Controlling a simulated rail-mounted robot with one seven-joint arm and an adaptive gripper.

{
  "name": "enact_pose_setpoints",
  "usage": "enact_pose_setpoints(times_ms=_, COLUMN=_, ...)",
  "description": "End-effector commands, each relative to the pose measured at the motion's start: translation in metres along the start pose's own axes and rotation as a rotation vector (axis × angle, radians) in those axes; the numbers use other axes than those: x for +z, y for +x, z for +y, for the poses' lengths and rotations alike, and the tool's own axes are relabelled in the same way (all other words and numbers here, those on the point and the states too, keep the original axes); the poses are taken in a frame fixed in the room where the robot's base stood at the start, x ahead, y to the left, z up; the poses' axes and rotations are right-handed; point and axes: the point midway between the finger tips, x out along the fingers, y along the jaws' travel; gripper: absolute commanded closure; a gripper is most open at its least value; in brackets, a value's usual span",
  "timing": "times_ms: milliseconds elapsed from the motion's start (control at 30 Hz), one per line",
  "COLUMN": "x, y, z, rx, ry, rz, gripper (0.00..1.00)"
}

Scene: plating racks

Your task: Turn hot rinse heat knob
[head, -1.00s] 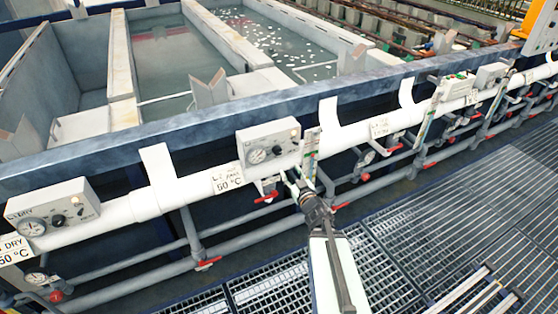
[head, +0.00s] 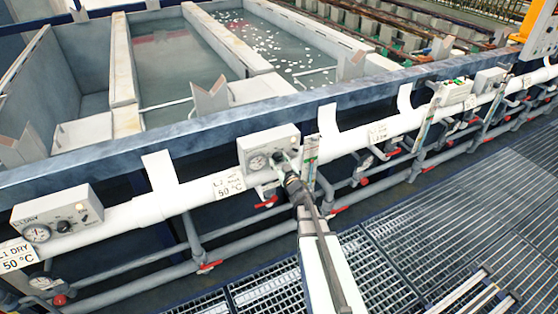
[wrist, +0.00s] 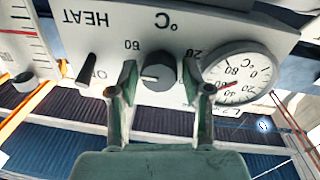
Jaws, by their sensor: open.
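A pale grey control box (head: 268,143) sits on the white pipe, with a dial gauge and dark controls on its front. The wrist view shows its panel (wrist: 205,25) upside down. A round grey temperature knob (wrist: 158,72) sits between the marks 60 and 20 under °C. A black tapered heat knob (wrist: 87,70) is beside the word HEAT, left of it. My gripper (wrist: 161,78) is open, its two fingers on either side of the temperature knob, with slight gaps visible. In the head view my gripper (head: 283,165) is at the box front and covers part of it.
The dial gauge (wrist: 237,75) is close beside my right-hand finger. Another control box (head: 57,212) is further left. Red-handled valves (head: 267,201) and pipes run below.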

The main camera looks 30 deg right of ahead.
Motion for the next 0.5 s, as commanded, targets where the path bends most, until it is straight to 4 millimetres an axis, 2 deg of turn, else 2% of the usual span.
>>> enact_pose_setpoints(times_ms=67, x=0.0, y=-0.0002, z=0.0, rx=0.0, ry=0.0, rz=0.0, gripper=0.51)
enact_pose_setpoints(times_ms=133, x=0.0, y=-0.0003, z=-0.0001, rx=0.0, ry=0.0, rz=0.0, gripper=0.69)
enact_pose_setpoints(times_ms=200, x=0.0, y=-0.0003, z=-0.0001, rx=0.0, ry=0.0, rz=0.0, gripper=0.94)
enact_pose_setpoints(times_ms=233, x=0.0, y=-0.0003, z=-0.0001, rx=0.0, ry=0.0, rz=0.0, gripper=0.97)
enact_pose_setpoints(times_ms=500, x=0.0011, y=-0.0003, z=-0.0003, rx=0.0, ry=-0.015, rz=0.002, gripper=0.97)
